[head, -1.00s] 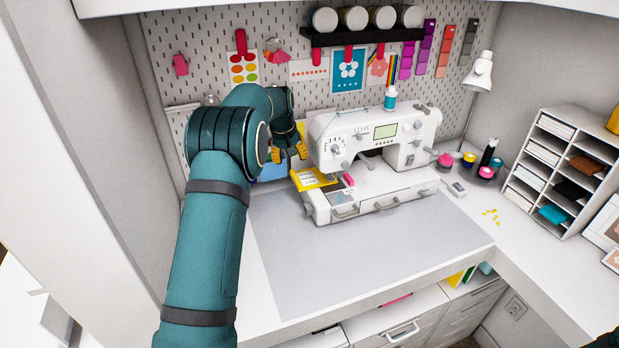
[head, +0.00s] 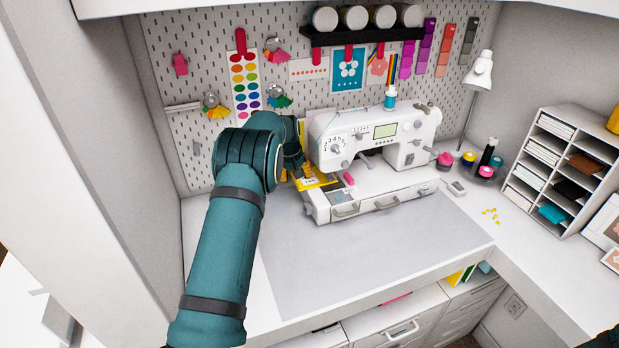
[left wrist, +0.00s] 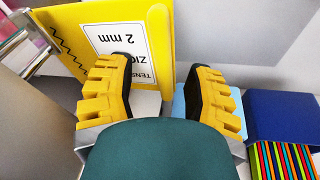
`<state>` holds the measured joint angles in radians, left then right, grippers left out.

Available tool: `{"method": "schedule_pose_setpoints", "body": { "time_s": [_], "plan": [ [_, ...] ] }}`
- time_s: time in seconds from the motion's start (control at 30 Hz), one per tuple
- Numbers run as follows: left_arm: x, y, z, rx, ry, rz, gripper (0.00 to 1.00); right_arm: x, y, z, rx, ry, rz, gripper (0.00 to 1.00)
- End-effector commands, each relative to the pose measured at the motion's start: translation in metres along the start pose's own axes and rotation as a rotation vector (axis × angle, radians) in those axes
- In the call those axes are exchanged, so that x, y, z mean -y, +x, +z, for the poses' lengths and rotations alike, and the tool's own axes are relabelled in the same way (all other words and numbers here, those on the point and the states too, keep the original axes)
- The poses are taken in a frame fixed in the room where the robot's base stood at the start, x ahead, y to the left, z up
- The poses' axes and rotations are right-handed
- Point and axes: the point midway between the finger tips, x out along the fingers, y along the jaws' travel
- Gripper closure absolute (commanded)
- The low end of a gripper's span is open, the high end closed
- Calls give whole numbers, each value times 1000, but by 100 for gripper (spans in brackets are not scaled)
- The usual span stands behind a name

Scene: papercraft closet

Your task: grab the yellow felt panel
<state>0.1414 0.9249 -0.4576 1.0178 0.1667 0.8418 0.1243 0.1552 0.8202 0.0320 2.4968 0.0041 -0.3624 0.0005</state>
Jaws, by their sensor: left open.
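The yellow felt panel (head: 322,181) lies at the left end of the white sewing machine (head: 372,135), its near edge jutting past the machine bed. In the left wrist view the panel (left wrist: 70,22) fills the upper left, with a white printed label (left wrist: 118,45) and a black zigzag stitch. My left gripper (head: 300,172) is at the panel's left side; the arm hides part of it. In the left wrist view my left gripper (left wrist: 166,78) is open, one finger overlapping the panel and the other right of its edge. Contact cannot be told. My right gripper is out of view.
The grey mat (head: 370,250) in front of the machine is clear. A pegboard (head: 290,85) with hanging swatches stands behind. A lamp (head: 478,75), thread spools and a paper sorter (head: 558,165) are to the right. A blue box (left wrist: 280,118) and striped item show in the wrist view.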

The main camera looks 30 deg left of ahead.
Motion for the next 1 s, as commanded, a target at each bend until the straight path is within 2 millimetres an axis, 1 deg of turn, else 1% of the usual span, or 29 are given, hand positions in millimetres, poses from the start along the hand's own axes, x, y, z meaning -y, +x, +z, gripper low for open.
{"method": "schedule_pose_setpoints", "body": {
  "time_s": [0.03, 0.07, 0.1, 0.17, 0.2, 0.63, 0.8, 1.0],
  "plan": [
    [0, 0, 0, 0, 0, 0, 48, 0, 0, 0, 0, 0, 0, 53],
    [0, 0, 0, 0, 0, 0, 53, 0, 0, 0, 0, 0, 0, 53],
    [0, 0, 0, 0, 0, 0, 67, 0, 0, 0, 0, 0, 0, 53],
    [0, 0, 0, 1, 0, 0, 88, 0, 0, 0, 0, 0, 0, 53],
    [0, 0, 0, 1, 0, 0, 100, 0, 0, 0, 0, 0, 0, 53],
    [0, 0, 0, 1, 0, 0, 100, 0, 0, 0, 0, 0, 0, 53],
    [-1, -7, -2, 0, 0, 0, 100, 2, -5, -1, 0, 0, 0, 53],
    [-5, -8, 11, 1, 0, 0, 100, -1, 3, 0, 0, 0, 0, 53]
  ]
}}
